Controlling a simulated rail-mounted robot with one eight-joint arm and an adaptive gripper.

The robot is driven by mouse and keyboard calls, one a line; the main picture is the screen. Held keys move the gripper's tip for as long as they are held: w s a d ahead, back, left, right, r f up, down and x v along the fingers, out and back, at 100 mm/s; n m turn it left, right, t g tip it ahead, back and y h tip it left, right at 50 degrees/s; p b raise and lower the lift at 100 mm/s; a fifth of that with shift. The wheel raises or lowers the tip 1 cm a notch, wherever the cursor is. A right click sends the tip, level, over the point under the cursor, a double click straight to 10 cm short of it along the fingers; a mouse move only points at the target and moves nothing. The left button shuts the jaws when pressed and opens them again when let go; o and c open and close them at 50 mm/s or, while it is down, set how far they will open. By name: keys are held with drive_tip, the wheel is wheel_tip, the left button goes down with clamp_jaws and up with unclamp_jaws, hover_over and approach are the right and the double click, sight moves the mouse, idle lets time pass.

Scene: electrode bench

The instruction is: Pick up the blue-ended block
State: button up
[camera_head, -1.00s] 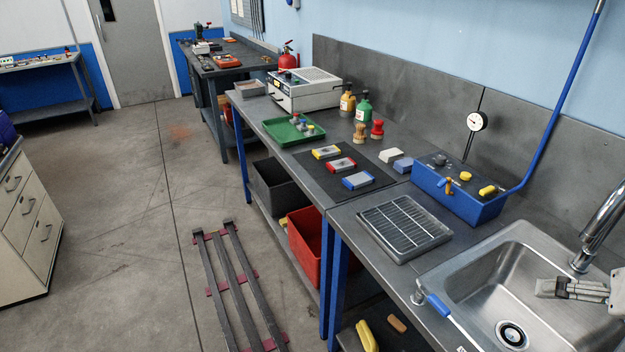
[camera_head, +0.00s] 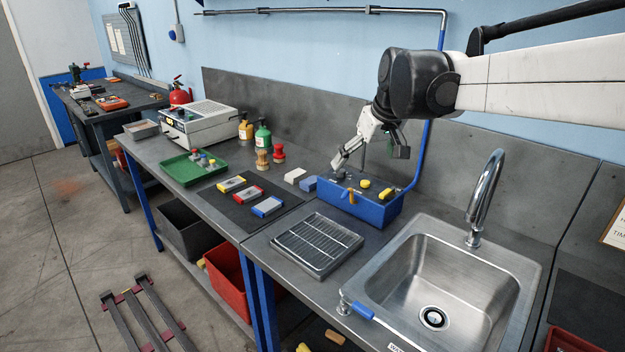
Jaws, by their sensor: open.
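The blue-ended block (camera_head: 267,207) is a grey block with blue ends. It lies flat on a dark mat (camera_head: 225,205) on the bench, nearest the sink in a row of three. The red-ended block (camera_head: 247,193) and the yellow-ended block (camera_head: 231,184) lie beside it, farther along the bench. My gripper (camera_head: 369,158) is open, with its fingers spread wide, above or just behind the blue box near the wall. It appears empty. It is up and to the right of the blue-ended block, well apart from it.
A blue box (camera_head: 375,213) with yellow knobs and a wire rack (camera_head: 316,243) stand between block and sink (camera_head: 420,290). A white block (camera_head: 295,175), red and tan stampers and bottles stand behind the mat. A green tray (camera_head: 187,176) is beyond it.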

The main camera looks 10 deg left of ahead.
drive_tip(key=w+a+f+n+g, duration=0.1)
drive_tip(key=w+a+f+n, duration=0.3)
drive_tip(key=w+a, duration=0.65)
drive_tip(key=n+g+y, duration=0.1)
approach(268, 205)
drive_tip(key=p+x, duration=0.1)
drive_tip(key=x, duration=0.8)
drive_tip(key=shift+w, duration=0.1)
drive_tip(key=c, duration=1.8)
drive_tip(key=shift+r, duration=0.1)
drive_tip(key=shift+c, duration=0.8)
drive_tip(key=shift+r, duration=0.1)
